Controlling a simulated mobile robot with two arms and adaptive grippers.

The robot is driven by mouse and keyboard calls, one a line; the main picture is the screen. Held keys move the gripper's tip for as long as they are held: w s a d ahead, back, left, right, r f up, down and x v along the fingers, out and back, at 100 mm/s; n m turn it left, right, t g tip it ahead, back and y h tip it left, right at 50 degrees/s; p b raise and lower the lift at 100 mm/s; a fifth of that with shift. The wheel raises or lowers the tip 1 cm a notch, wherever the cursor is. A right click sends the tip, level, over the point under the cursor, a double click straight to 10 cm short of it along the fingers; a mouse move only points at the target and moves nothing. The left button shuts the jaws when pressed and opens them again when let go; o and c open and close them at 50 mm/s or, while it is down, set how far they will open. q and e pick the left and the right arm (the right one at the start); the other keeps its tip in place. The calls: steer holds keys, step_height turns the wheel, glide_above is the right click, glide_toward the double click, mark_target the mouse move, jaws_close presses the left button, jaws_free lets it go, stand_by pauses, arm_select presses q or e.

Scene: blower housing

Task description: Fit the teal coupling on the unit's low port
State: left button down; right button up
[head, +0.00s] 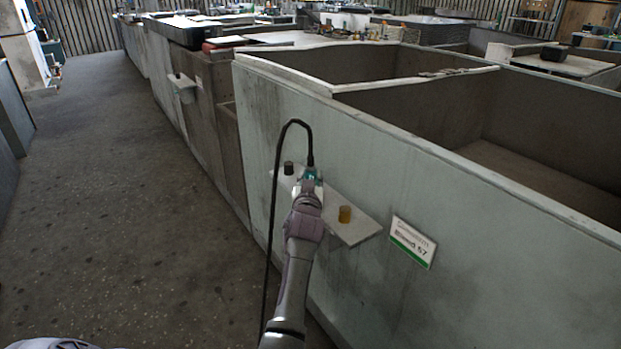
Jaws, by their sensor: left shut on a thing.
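The teal coupling (311,173) is at the end of a black cable that arches up and over, then hangs down to the left of my arm. My left gripper (309,184) is shut on the coupling, above a small pale shelf on the side of the light green unit (480,235). The gripper hides most of the coupling and what lies beneath it. On the shelf (352,228) a dark port (288,168) stands left of the gripper and an amber port (345,214) stands to its right. I cannot tell which is the low port. My right gripper is not in view.
A white and green sign (412,242) is fixed on the unit's wall right of the shelf. Another small shelf (182,87) juts from a wall farther back. The speckled floor (110,200) on the left is clear.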

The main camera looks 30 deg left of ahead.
mark_target(310, 157)
arm_select(q)
steer(key=shift+f, duration=0.1)
steer(key=c, duration=0.9)
jaws_free()
steer(key=shift+o, duration=0.5)
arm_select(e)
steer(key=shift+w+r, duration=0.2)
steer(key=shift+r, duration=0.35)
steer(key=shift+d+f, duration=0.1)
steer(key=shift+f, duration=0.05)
arm_select(q)
step_height(310, 157, up, 10)
steer(key=shift+r, duration=0.1)
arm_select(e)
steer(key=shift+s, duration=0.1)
